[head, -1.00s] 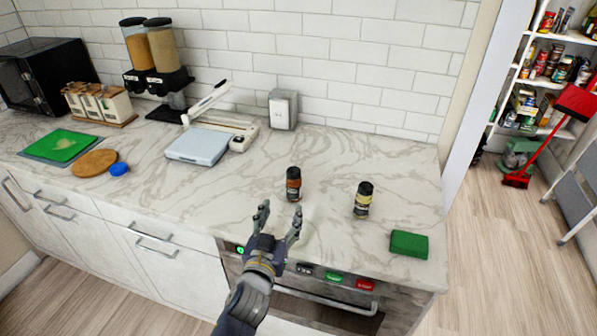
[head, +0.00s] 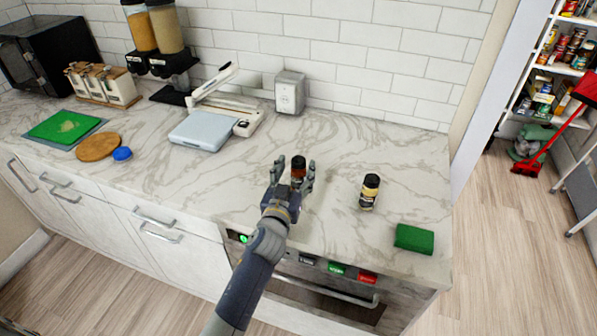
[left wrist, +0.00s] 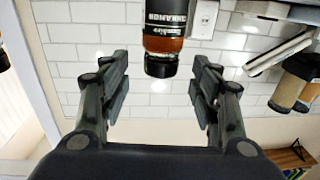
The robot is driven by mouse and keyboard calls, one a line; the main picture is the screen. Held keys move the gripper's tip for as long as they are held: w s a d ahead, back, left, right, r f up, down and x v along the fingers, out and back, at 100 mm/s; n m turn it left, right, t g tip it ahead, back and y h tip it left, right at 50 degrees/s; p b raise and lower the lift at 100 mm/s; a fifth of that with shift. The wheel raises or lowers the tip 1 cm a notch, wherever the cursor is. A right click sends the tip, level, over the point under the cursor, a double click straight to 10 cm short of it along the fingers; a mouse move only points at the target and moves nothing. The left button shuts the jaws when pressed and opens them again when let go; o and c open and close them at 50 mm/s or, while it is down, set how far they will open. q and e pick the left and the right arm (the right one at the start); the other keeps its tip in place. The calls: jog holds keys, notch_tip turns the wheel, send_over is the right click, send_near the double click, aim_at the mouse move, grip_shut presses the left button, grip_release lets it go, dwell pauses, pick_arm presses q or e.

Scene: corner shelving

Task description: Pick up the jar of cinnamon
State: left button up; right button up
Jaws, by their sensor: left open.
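The cinnamon jar (head: 298,168) has a black cap and a reddish-brown body and stands on the marble counter. In the left wrist view the jar (left wrist: 165,35) appears upside down, with "CINNAMON" on its dark label. My left gripper (head: 294,174) is open, with one finger on each side of the jar in the head view. In the left wrist view the open fingers (left wrist: 160,88) show a gap on both sides of the jar, and its cap end lies between them. The jar's lower part is hidden behind the gripper in the head view. My right gripper is not in view.
A green sponge (head: 414,238) lies near the front right counter edge. A pale blue scale (head: 201,131) sits to the left. The counter around the jar is clear.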

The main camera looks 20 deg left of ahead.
aim_at(297, 166)
pick_arm(q)
jog(key=w, duration=0.3)
jog(key=shift+w+a+f, duration=0.1)
jog(key=shift+a, duration=0.05)
jog(key=shift+w, duration=0.25)
jog(key=c, duration=1.2)
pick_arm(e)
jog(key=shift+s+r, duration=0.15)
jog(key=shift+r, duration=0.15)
